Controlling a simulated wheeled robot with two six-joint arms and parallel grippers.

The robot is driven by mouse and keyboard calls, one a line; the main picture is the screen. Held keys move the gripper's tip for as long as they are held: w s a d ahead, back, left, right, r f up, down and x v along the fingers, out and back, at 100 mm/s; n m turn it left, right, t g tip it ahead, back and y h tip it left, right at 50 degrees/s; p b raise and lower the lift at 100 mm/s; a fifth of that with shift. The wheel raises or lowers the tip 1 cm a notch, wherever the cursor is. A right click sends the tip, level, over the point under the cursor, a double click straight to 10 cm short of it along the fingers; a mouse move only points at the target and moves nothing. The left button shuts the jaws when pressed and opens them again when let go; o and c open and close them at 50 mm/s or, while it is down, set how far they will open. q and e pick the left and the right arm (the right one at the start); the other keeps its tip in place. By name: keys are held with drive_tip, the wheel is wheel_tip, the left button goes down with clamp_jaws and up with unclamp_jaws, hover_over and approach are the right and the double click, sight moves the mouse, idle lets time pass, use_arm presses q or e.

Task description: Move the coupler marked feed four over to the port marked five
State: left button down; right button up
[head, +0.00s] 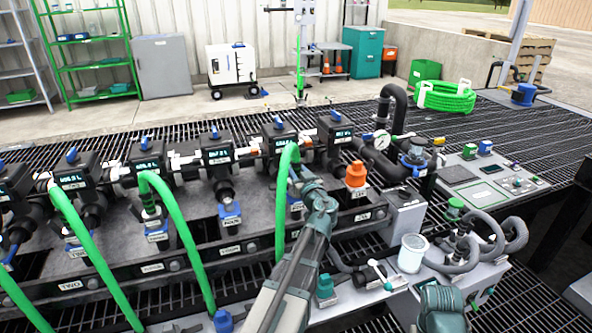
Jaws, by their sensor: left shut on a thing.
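My left gripper (300,178) is shut on the lower end of a green hose (287,160), at its coupler, over the right part of the manifold. The gripper hides most of the coupler, and its marking is not readable. Another green hose (178,215) ends in a dark coupler on a port with a small tag (157,235). To its right stands a blue-topped port (230,212) with no hose on it. Another blue-topped port (296,205) is partly behind my gripper. The port tags are too small to read surely.
A row of black valves (217,160) with blue handles and lit displays stands behind the ports. An orange cap (355,174) sits to the right of my gripper. A gauge (381,140), black pipework and a clear jar (412,254) stand further right. Another green hose (92,255) crosses the left.

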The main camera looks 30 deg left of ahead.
use_arm(q)
drive_tip(key=shift+f, duration=0.4)
drive_tip(key=shift+c, duration=2.4)
unclamp_jaws()
drive_tip(key=v, duration=1.4)
